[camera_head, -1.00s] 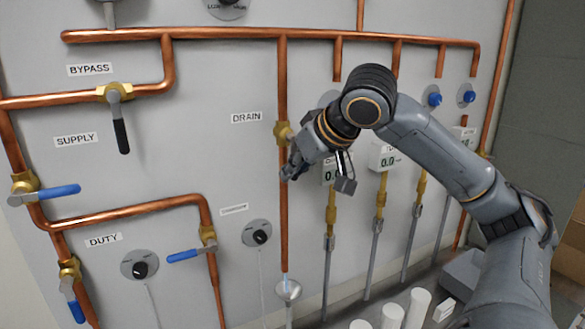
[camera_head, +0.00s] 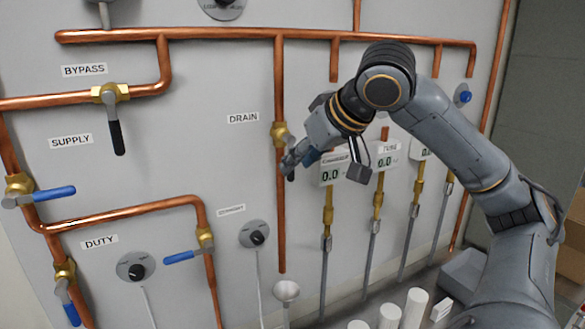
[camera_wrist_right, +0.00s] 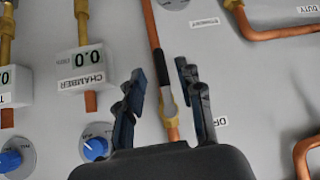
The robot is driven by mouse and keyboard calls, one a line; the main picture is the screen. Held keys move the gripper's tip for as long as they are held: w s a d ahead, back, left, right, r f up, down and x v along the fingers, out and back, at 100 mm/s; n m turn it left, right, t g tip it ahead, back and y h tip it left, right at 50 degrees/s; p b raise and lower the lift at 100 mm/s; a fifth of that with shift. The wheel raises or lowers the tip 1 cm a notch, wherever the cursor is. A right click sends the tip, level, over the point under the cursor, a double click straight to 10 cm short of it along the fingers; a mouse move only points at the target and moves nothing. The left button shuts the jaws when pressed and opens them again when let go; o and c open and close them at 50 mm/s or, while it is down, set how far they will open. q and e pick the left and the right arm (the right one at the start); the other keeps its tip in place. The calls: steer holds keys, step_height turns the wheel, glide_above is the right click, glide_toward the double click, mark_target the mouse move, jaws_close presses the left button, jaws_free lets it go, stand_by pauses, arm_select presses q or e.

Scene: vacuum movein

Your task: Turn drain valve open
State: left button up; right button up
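My right gripper (camera_head: 288,167) is at the lever, just below the valve body. In the wrist view my right gripper (camera_wrist_right: 162,76) is open, with one finger on each side of the lever and gaps visible. In the head view, the gripper and arm partly hide the lever. My left gripper is not in view.
A funnel (camera_head: 286,290) stands below the drain pipe's end. Gauge boxes (camera_head: 334,171) and blue knobs (camera_head: 463,94) are to the right, partly behind my arm. The bypass valve (camera_head: 110,93) and blue-handled valves (camera_head: 50,196) are to the left. White cylinders (camera_head: 416,306) stand low at right.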

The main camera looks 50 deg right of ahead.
steer(key=d+v, duration=0.1)
steer(key=v, duration=0.7)
steer(key=shift+a, duration=0.45)
